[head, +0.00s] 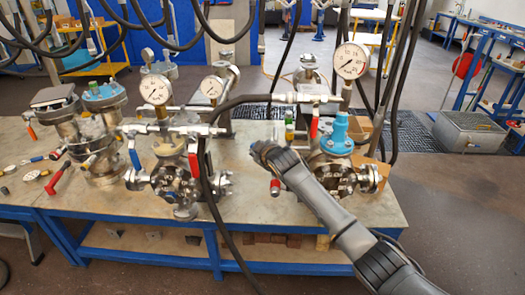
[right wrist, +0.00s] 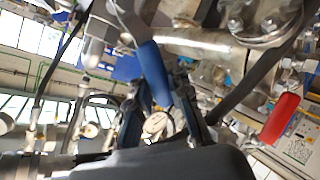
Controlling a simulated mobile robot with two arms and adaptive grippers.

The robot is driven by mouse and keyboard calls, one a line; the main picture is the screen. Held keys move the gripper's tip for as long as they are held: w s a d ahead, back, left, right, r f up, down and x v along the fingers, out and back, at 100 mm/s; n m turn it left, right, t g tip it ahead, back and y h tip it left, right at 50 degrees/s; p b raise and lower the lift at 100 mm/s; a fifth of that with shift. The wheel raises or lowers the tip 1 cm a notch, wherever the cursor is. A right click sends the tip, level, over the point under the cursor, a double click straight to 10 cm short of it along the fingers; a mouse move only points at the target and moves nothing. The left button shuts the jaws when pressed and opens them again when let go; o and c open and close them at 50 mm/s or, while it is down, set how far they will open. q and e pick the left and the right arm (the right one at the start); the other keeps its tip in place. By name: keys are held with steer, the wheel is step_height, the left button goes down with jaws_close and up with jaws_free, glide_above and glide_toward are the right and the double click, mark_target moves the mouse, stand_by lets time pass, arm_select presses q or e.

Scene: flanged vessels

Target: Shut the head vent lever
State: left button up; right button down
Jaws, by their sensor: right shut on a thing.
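A flanged vessel with a light blue cap (head: 338,135) stands on the right part of the bench. My right gripper (head: 262,150) is at its left side. In the right wrist view my right gripper's dark fingers (right wrist: 163,112) are closed around a blue lever handle (right wrist: 154,70) on a metal pipe fitting. The gripper hides this lever in the head view. A red lever (right wrist: 281,118) hangs to the right in the wrist view, apart from the fingers. No label shows which lever is the head vent. My left gripper is not in view.
The middle vessel (head: 170,165) carries gauges, a blue lever (head: 135,158) and a red lever (head: 193,163). A black hose (head: 210,190) hangs in front of it. Another vessel (head: 100,150) stands left on the blue-framed bench (head: 95,225).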

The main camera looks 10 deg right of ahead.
arm_select(q)
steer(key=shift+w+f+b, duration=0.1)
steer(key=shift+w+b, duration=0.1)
steer(key=shift+b, duration=0.1)
arm_select(e)
step_height(320, 180, down, 6)
steer(key=a+n+g+h, duration=0.2)
steer(key=n+h, duration=0.2)
steer(key=shift+w+f+n+h, duration=0.15)
steer(key=shift+w+n+h, duration=0.15)
steer(key=shift+h, duration=0.1)
steer(key=shift+s, duration=0.1)
steer(key=shift+a, duration=0.1)
steer(key=c, duration=1.4)
jaws_free()
steer(key=shift+c, duration=0.2)
steer(key=shift+o, duration=0.9)
steer(key=shift+s+r, duration=0.2)
steer(key=shift+r, duration=0.15)
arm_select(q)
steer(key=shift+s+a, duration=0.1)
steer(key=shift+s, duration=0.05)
arm_select(e)
steer(key=shift+w, duration=0.1)
